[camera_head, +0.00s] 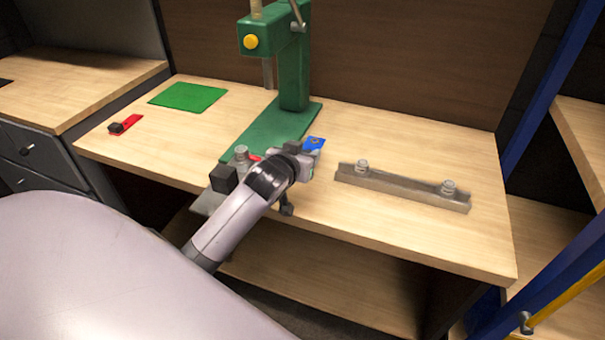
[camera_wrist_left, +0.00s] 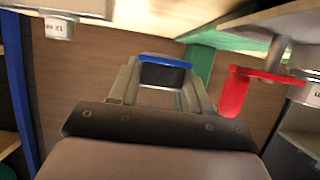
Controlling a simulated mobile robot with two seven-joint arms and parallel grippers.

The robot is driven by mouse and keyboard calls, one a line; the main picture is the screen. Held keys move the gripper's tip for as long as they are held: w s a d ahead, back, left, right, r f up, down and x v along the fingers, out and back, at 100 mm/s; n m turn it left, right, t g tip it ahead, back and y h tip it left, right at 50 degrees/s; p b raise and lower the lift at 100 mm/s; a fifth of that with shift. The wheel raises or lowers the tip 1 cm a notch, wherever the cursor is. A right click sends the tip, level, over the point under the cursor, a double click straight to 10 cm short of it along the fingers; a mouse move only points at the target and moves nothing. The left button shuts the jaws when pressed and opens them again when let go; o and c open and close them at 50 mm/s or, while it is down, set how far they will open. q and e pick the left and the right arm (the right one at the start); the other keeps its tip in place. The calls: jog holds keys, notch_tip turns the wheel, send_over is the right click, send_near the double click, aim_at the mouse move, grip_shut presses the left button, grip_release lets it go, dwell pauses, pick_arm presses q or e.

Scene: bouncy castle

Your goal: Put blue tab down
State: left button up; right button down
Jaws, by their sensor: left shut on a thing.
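The blue tab (camera_head: 314,143) is a small flat blue plate with a round mark. My left gripper (camera_head: 304,158) is shut on it, just above or at the table, right of the green press base; I cannot tell whether the tab touches the table. In the left wrist view the blue tab (camera_wrist_left: 166,59) shows edge-on, with a black block (camera_wrist_left: 162,75) attached, between the two grey fingers of the left gripper (camera_wrist_left: 163,82). My right gripper is in neither view.
A green press (camera_head: 290,65) stands on the wooden table (camera_head: 410,140). A grey rail (camera_head: 400,188) with two knobs lies right. A green mat (camera_head: 187,96) and a red tab (camera_head: 130,121) with a black block lie left. A red piece (camera_wrist_left: 234,95) is near the gripper.

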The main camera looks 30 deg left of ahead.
pick_arm(q)
jog(key=shift+f+b, duration=0.3)
jog(key=shift+f, duration=2.6)
jog(key=shift+f, duration=0.1)
jog(key=o, duration=1.1)
jog(key=shift+o, duration=0.2)
